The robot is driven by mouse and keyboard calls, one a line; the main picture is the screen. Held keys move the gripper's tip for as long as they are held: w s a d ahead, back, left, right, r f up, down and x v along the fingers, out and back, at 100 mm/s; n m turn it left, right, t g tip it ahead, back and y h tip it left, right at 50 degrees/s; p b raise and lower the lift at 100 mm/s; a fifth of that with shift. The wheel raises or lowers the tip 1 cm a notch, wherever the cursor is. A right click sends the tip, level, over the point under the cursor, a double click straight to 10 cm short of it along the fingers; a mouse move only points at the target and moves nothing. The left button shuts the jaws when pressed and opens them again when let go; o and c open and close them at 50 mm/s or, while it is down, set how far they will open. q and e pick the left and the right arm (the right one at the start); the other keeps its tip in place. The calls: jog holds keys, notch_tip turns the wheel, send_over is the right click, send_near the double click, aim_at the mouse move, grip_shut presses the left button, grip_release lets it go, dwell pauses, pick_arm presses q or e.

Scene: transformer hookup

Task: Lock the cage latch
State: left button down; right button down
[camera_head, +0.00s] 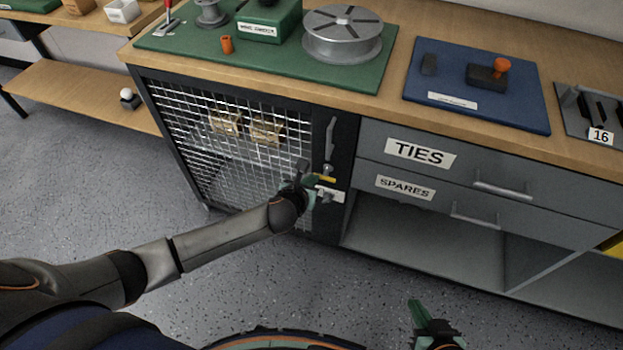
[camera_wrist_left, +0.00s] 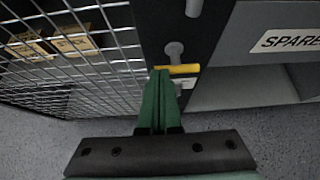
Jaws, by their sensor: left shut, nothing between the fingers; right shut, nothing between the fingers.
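The cage door (camera_head: 220,140) is a wire mesh panel in a dark frame under the bench, and it looks closed. A yellow latch lever (camera_head: 326,180) lies about level on the dark strip at the door's right side, with a grey round knob just above it. The lever also shows in the left wrist view (camera_wrist_left: 178,70). My left gripper (camera_head: 309,182) is shut and empty, its green fingertips right at the lever's left part; I cannot tell whether they touch it. My right gripper (camera_head: 414,304) is shut and empty, low in front of the bench.
A grey vertical handle (camera_head: 330,137) is above the latch. Drawers labelled TIES (camera_head: 420,152) and SPARES (camera_head: 405,187) are to the right. A green mat (camera_head: 190,44) and a blue mat (camera_head: 425,60) lie on the bench top. The floor in front is clear.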

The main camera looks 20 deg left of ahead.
pick_arm(q)
jog(key=shift+a, duration=0.15)
